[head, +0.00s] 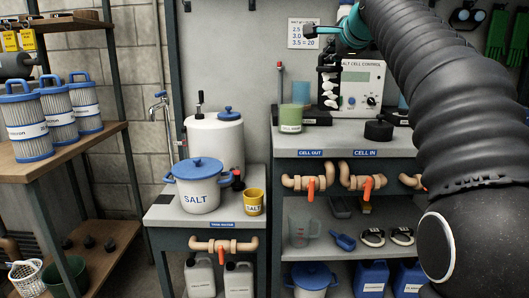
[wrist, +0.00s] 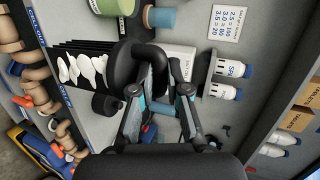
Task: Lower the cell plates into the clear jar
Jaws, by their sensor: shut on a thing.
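The cell plates (head: 329,88), a stack of dark plates with white crust, hang below my gripper (head: 336,42) in front of the control box. In the wrist view the plates (wrist: 85,62) extend left from a thick black round cap (wrist: 126,66). My gripper (wrist: 158,78) is shut on this cap. I cannot pick out a clear jar with certainty. A bluish cylinder (head: 303,93) stands behind the green cup, left of the plates, and shows in the wrist view (wrist: 160,17). Another bluish cylinder (head: 376,96) is right of the plates, partly hidden.
On the bench are a green cup (head: 290,118), the salt cell control box (head: 359,84) and a black disc (head: 379,131). The bench front between cup and disc is mostly clear. Orange-handled pipes (head: 312,185) run below its edge. White bottles (wrist: 225,92) stand at the back.

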